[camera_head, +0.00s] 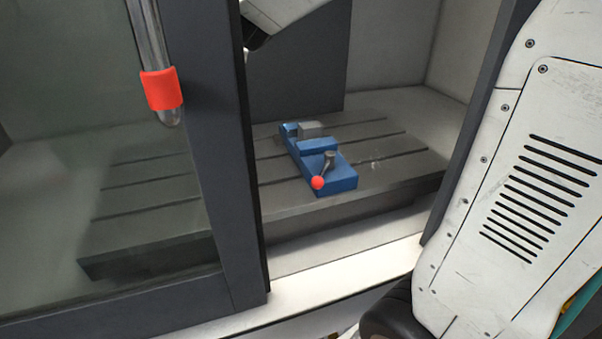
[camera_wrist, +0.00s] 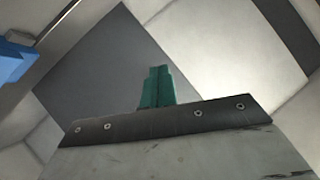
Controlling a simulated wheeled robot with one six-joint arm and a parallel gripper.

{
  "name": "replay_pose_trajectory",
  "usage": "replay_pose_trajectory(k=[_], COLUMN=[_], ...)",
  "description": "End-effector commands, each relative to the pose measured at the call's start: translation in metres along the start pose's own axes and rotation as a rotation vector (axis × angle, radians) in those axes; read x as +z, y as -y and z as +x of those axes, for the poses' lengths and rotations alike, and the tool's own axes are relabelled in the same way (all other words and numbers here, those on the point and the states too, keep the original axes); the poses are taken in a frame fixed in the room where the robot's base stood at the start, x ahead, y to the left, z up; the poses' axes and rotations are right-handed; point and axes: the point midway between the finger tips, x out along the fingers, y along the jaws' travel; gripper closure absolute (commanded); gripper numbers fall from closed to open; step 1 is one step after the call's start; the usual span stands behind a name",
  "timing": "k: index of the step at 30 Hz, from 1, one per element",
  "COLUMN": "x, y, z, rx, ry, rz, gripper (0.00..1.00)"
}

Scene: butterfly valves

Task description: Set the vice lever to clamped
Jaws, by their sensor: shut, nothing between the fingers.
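The blue vice (camera_head: 343,178) sits on the slotted grey table inside the machine. Its lever (camera_head: 328,163) has a grey shaft and a red ball end (camera_head: 317,182), which points toward the front of the machine in the head view. A grey block (camera_head: 311,129) is at the vice's far end. In the wrist view my gripper (camera_wrist: 158,72) shows teal fingers, shut and empty. A blue piece, likely part of the vice, shows at the upper left edge of the wrist view (camera_wrist: 12,60), apart from the fingers. My gripper is not seen in the head view.
The machine's dark-framed glass door (camera_head: 215,150) covers the left side, with a red-banded handle (camera_head: 161,90). The doorway to its right is open. The slotted table (camera_head: 400,165) is bare around the vice. My white arm fills the right side.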

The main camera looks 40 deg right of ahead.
Motion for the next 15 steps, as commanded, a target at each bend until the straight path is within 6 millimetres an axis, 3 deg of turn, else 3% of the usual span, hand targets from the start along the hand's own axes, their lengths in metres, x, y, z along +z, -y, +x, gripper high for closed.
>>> replay_pose_trajectory(k=[5, 9, 15], x=[0.068, 0.118, 0.172], y=[-0.012, -0.049, -0.101], z=[-0.062, -0.121, -0.199], rx=[0.021, 0.132, 0.276], ry=[0.296, 0.511, 0.711], rz=[-0.156, -0.261, -0.347], gripper=[1.0, 1.0, 1.0])
